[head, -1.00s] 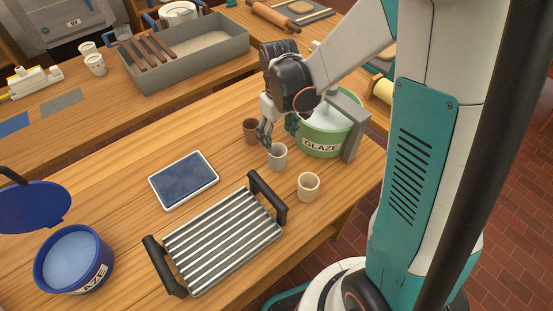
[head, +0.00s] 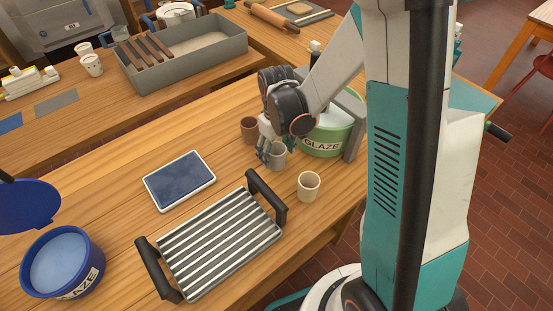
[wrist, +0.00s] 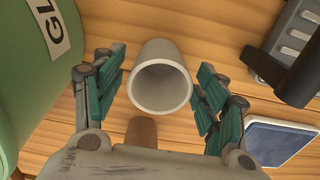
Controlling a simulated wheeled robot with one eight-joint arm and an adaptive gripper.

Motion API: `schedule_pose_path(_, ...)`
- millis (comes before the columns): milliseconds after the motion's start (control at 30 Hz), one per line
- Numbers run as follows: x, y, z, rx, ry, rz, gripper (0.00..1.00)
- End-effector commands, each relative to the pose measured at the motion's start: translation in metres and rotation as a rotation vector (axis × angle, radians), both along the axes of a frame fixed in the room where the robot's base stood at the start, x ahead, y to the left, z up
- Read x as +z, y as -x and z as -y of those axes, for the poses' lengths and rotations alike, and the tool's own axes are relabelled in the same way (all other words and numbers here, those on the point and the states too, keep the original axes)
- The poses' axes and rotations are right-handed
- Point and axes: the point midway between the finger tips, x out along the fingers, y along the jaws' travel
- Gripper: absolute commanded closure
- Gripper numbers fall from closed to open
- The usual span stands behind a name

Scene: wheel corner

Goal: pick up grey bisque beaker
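The grey bisque beaker (head: 277,156) stands upright on the wooden table, in front of the green glaze bucket. In the wrist view the beaker (wrist: 160,80) shows its open rim between the two fingers of my gripper (wrist: 160,92). My gripper (head: 272,153) is open around the beaker, with a finger on each side. Gaps show between the fingers and the beaker's wall in the wrist view. The beaker looks empty.
A brown beaker (head: 249,130) stands close behind, and a cream beaker (head: 309,186) stands at the right front. The green glaze bucket (head: 325,142) is close beside my gripper. A striped rack (head: 222,248) and a blue tile (head: 179,181) lie in front and left.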

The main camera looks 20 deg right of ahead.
Motion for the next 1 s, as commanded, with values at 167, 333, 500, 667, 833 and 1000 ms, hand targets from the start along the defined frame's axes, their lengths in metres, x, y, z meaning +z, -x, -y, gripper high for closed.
schedule_pose_path(167, 0.000, 0.000, 0.000, 0.000, 0.000, 0.000, 0.74)
schedule_pose_path(333, 0.000, 0.000, 0.000, 0.000, 0.000, 0.000, 0.82)
schedule_pose_path(500, 0.001, 0.000, 0.000, 0.000, 0.000, 0.000, 0.82)
schedule_pose_path(667, 0.007, 0.000, 0.000, 0.000, 0.000, 0.000, 0.82)
schedule_pose_path(833, 0.028, 0.000, 0.000, 0.000, 0.000, 0.000, 0.82)
schedule_pose_path(1000, 0.068, 0.001, 0.000, 0.000, 0.000, 0.000, 0.82)
